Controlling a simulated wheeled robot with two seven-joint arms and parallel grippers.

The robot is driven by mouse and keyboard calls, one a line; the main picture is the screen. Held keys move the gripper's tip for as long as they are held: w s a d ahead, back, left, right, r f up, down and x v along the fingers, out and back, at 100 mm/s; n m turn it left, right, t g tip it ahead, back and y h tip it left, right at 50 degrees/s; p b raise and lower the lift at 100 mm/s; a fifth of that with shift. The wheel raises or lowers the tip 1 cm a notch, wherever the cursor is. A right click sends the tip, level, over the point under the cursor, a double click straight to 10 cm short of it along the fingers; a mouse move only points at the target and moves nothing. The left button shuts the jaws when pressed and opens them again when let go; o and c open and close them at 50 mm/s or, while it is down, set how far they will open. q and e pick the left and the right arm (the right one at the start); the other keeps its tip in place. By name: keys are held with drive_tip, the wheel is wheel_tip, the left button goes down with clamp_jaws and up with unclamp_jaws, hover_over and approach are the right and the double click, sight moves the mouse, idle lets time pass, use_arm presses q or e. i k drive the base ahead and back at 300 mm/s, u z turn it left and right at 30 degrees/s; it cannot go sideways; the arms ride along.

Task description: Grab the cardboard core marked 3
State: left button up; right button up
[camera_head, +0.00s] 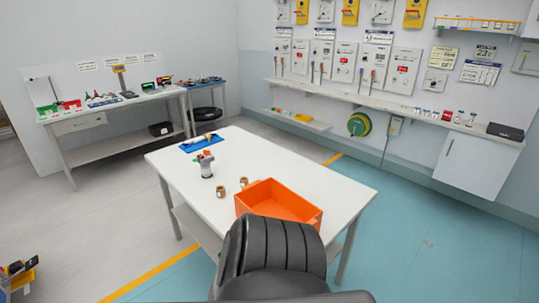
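Two small brown cylinders that look like cardboard cores stand on the white table (290,165). One core (220,191) is nearer the front, and the other core (243,182) is close to the left side of an orange bin (280,199). No number can be read on either one at this size. The inside of the bin is only partly visible, and I see nothing in it. Neither of my grippers shows in this view.
A grey device with a reddish top (206,164) and a blue mat (201,142) with small items are on the table's left part. The table's right part is clear. A side bench (120,107) and a wall shelf (400,107) stand farther back.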

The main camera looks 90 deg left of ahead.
sight(221, 192)
drive_tip(key=u, duration=2.15)
